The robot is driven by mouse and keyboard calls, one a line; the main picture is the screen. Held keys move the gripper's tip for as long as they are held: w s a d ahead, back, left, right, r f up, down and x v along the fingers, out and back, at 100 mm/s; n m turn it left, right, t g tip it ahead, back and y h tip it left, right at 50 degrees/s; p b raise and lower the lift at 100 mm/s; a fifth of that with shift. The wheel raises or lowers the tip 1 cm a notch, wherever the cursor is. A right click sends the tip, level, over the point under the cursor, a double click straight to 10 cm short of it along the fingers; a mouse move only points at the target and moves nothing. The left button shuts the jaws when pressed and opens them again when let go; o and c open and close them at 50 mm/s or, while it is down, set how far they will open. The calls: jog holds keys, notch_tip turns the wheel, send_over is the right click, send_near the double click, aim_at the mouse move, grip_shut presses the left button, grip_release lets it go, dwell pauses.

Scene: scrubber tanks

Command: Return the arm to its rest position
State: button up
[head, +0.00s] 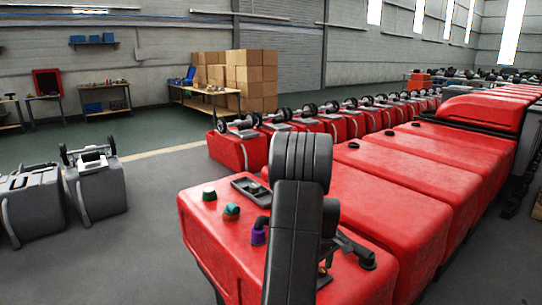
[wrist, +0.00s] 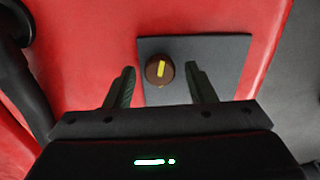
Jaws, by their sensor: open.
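My black arm (head: 295,200) rises in front of the nearest red tank (head: 215,230) in the head view and hides part of its top. In the wrist view my gripper (wrist: 160,78) is open, with a finger on each side of a round brown knob (wrist: 159,70) with a yellow mark. The knob sits on a dark grey plate (wrist: 215,58) on a red surface. The fingers show no clear contact with the knob, and I cannot tell how far above the plate they are. The gripper's jaws are hidden behind the arm in the head view.
More red tanks stand close behind. Grey tanks (head: 95,185) stand at left, with open floor (head: 155,210) between.

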notch_tip(320, 180, up, 13)
notch_tip(320, 180, down, 13)
jog(key=shift+f, duration=0.1)
jog(key=m, duration=0.4)
jog(key=shift+m, duration=0.4)
jog(key=m, duration=0.5)
jog(key=shift+d, duration=0.15)
jog(key=m, duration=0.5)
jog(key=shift+m, duration=0.4)
jog(key=shift+d+m+p, duration=0.1)
jog(key=shift+m+p, duration=0.25)
jog(key=shift+m, duration=1.95)
jog(key=shift+r, duration=0.2)
